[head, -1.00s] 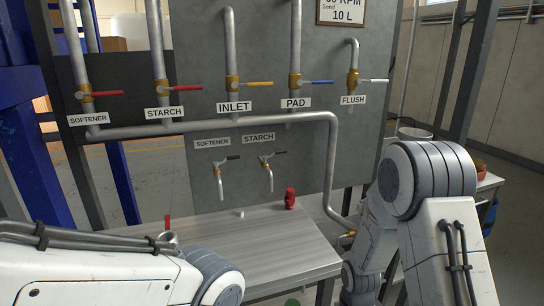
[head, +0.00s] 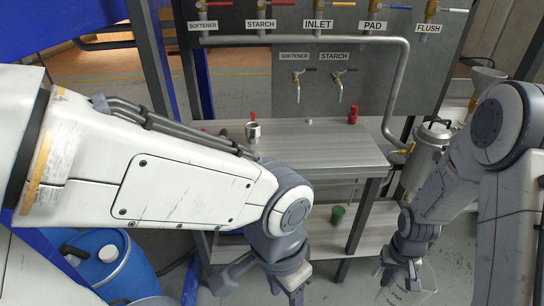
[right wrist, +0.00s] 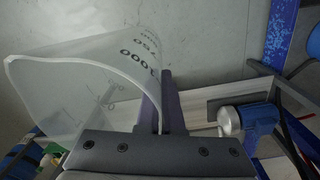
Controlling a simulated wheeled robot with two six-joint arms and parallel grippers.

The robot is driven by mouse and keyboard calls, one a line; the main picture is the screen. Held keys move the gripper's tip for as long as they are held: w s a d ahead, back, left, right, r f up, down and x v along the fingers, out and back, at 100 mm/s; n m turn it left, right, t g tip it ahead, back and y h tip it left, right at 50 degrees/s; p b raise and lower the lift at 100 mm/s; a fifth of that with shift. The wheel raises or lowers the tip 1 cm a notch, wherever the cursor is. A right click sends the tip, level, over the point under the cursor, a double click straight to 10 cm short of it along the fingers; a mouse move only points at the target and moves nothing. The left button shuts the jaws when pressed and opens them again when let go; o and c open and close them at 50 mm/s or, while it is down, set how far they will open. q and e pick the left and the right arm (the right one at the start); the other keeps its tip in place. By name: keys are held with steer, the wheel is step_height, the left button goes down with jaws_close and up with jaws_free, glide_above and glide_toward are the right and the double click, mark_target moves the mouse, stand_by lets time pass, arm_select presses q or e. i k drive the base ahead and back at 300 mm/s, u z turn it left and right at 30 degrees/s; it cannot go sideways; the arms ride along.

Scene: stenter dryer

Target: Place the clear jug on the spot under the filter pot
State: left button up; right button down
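The clear jug (right wrist: 85,75), with black graduation marks, fills the left of the right wrist view. It shows faintly in the head view (head: 420,285), low at the right. My right gripper (head: 400,280) is shut on the jug's wall; its fingers (right wrist: 158,105) close together there in the right wrist view. A steel canister, apparently the filter pot (head: 428,155), stands right of the steel table with a brass valve (head: 405,149) at its side. My right arm partly covers it, and the spot under it cannot be made out. My left gripper (head: 265,285) is open and empty, low in the middle.
The steel table (head: 320,150) carries a red valve (head: 353,114) and a small metal cup (head: 253,130). A green cup (head: 337,214) is on the lower shelf (head: 375,225). A blue barrel (head: 110,265) stands lower left. Pipes run behind the table.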

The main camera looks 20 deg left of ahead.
mark_target(385, 235)
steer(key=k, duration=0.3)
steer(key=z, duration=1.25)
steer(key=i, duration=1.35)
steer(key=u, duration=2)
